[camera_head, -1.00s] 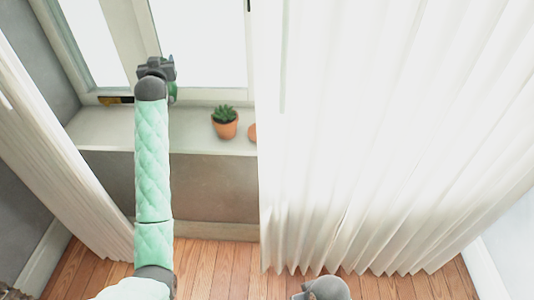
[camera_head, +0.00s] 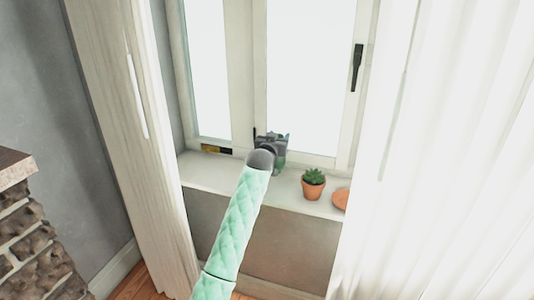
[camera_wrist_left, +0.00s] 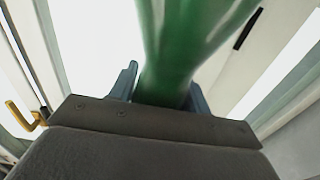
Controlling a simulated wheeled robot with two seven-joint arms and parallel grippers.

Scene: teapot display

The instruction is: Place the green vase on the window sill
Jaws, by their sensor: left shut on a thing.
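The green vase (camera_wrist_left: 178,45) fills the upper middle of the left wrist view, between the two fingers. My left gripper (camera_wrist_left: 160,92) is shut on it. In the head view my left gripper (camera_head: 275,143) is over the window sill (camera_head: 207,174), close to the window frame. There the vase (camera_head: 279,161) is mostly hidden behind the gripper and wrist, with only a bit of green showing. I cannot tell whether its base touches the sill. My right gripper is not in view.
A small potted succulent (camera_head: 313,185) stands on the sill to the right of my gripper. A terracotta piece (camera_head: 341,199) lies beside it, partly behind the right curtain (camera_head: 440,150). The left curtain (camera_head: 135,150) hangs at the sill's left end.

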